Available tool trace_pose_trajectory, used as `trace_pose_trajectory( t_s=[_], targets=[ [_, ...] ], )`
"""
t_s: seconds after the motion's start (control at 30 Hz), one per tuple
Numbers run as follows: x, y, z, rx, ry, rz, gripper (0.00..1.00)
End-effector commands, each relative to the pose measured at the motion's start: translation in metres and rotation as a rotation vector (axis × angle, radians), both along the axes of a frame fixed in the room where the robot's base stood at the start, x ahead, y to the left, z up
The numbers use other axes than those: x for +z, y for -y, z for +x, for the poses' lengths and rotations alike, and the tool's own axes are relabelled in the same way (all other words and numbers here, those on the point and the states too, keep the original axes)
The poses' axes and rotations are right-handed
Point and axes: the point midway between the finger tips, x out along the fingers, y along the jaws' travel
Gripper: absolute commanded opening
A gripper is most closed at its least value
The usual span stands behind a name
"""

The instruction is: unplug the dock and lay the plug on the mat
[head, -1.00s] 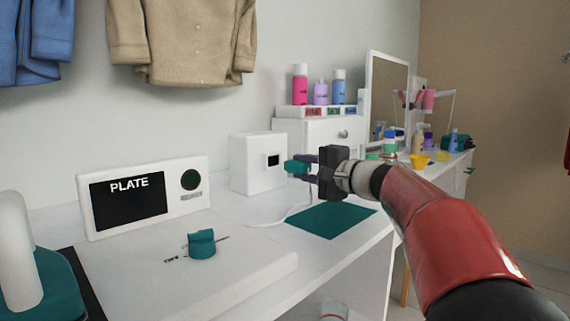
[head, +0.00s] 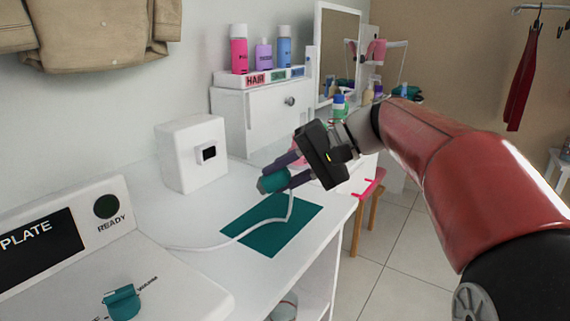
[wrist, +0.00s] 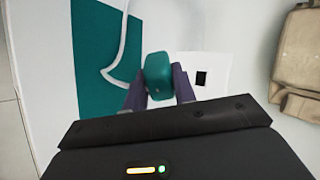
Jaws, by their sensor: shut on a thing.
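My gripper (head: 275,178) is shut on the teal plug (head: 272,182) and holds it in the air above the teal mat (head: 262,243). In the wrist view the plug (wrist: 157,76) sits between the two fingers, with the mat (wrist: 95,60) below and to the left. A white cord (head: 217,245) hangs from the plug, crosses the mat and runs left along the counter. The dock (head: 188,160) is a white box on the counter with a dark socket (head: 208,153) in its front. The plug is apart from the dock. The dock also shows in the wrist view (wrist: 212,68).
A white panel (head: 60,240) with a screen reading PLATE, a READY light and a teal knob (head: 122,301) stands at left. A drawer unit (head: 250,125) with bottles on top stands behind. The counter's front edge lies right of the mat.

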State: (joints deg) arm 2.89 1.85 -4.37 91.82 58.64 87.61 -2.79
Motion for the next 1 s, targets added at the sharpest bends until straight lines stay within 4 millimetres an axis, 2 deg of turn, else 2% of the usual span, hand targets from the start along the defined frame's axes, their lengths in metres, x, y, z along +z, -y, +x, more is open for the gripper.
trace_pose_trajectory(
  t_s=[0.43,0.87,0.9,1.0],
  targets=[
    [-0.045,0.0,0.0,-0.002,0.0,0.001,0.0],
    [-0.051,0.0,0.0,-0.002,0.0,0.001,0.0],
    [-0.051,0.0,0.0,-0.002,0.0,0.001,0.29],
    [-0.051,0.0,0.0,-0.002,0.0,0.001,0.42]
  ],
)
